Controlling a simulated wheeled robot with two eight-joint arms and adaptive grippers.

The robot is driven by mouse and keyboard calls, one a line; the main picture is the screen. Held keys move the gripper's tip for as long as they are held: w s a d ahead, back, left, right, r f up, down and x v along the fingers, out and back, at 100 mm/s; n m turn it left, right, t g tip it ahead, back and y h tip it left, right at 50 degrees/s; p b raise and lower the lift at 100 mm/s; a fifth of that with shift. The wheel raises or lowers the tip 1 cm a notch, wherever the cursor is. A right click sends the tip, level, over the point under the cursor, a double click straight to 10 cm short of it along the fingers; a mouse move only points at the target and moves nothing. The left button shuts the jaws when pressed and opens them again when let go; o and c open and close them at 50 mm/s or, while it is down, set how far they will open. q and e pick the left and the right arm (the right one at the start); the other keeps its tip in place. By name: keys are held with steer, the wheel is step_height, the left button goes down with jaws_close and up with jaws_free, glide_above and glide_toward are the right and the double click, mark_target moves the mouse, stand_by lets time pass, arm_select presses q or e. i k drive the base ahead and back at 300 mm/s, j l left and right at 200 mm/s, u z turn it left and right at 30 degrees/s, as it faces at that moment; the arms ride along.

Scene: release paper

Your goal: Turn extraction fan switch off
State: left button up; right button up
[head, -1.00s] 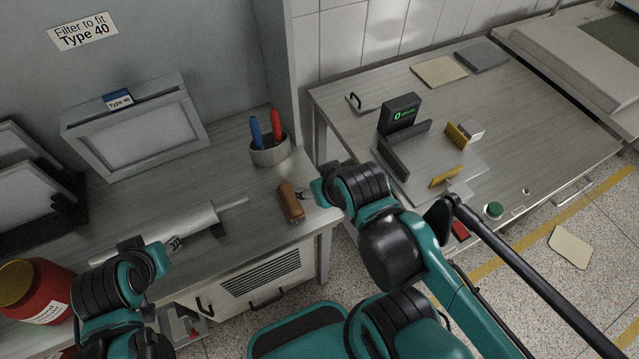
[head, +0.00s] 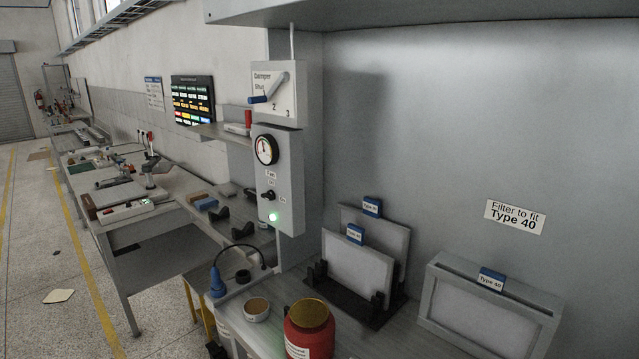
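The extraction fan switch (head: 267,195) is a small black rotary knob on a grey control box (head: 290,190) on the wall post. A label that seems to read "Fan" is above it, with small position markings around it, too small to read surely. A green lamp (head: 273,217) glows below the knob. A round gauge (head: 266,150) is above it. Neither of my grippers shows in the head view now.
A damper panel (head: 285,92) with a blue-handled lever is above the box. Below stand a red jar (head: 309,328), a small pot (head: 256,309), a blue bent-neck device (head: 217,280) and filters in a black rack (head: 360,305). A long bench (head: 165,225) runs left.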

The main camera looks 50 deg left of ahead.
mark_target(270, 196)
steer(key=k+j+u, duration=0.15)
steer(key=j+u, duration=0.5)
steer(key=u, duration=0.9)
steer(key=k+j, duration=0.05)
